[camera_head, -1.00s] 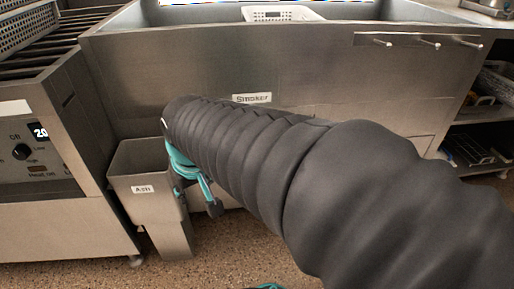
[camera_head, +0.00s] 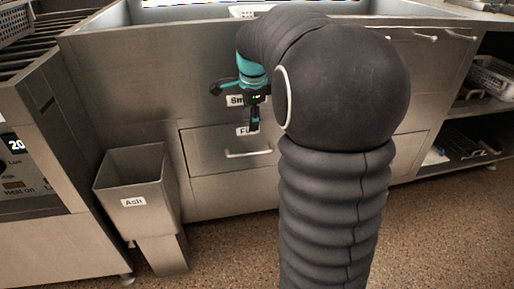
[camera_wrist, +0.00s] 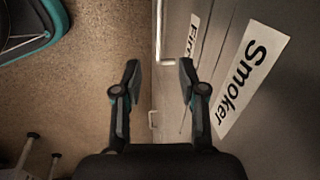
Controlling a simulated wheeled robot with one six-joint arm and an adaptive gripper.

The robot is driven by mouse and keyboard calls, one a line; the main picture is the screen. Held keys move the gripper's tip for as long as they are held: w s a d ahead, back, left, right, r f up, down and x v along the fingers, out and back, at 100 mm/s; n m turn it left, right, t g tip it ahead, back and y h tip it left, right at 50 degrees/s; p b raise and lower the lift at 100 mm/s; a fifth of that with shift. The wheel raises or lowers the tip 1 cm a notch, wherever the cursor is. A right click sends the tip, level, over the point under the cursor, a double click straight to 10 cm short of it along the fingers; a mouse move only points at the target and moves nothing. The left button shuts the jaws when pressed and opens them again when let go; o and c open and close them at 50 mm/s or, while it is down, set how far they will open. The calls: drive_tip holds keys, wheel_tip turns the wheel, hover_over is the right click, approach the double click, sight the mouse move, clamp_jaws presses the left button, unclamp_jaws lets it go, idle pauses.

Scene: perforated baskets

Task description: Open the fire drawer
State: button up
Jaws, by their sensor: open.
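The fire drawer (camera_head: 212,160) is a steel front low in the smoker unit, and it looks shut. Its label is partly covered by my gripper in the head view; the "Fire" label (camera_wrist: 193,36) shows in the wrist view. A horizontal bar handle (camera_head: 248,153) sits below the label. In the wrist view, the fingers of my gripper (camera_wrist: 159,78) are spread and empty.
The "Smoker" label (camera_wrist: 250,75) is beside the right finger in the wrist view. An open steel ash bin (camera_head: 136,190) stands left of the drawer. A steel unit with a dial display (camera_head: 15,146) is at far left. Shelves (camera_head: 470,125) stand right. The speckled floor before the drawer is clear.

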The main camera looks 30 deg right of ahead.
sight(251, 153)
drive_tip(key=shift+m, duration=0.4)
drive_tip(key=f, duration=0.4)
drive_tip(key=w+f+b, duration=0.1)
drive_tip(key=f, duration=0.4)
drive_tip(key=w+f+b, duration=0.1)
drive_tip(key=f, duration=0.3)
drive_tip(key=shift+w+d+f, duration=0.15)
drive_tip(key=shift+d+f, duration=0.15)
drive_tip(key=shift+d, duration=0.05)
clamp_jaws()
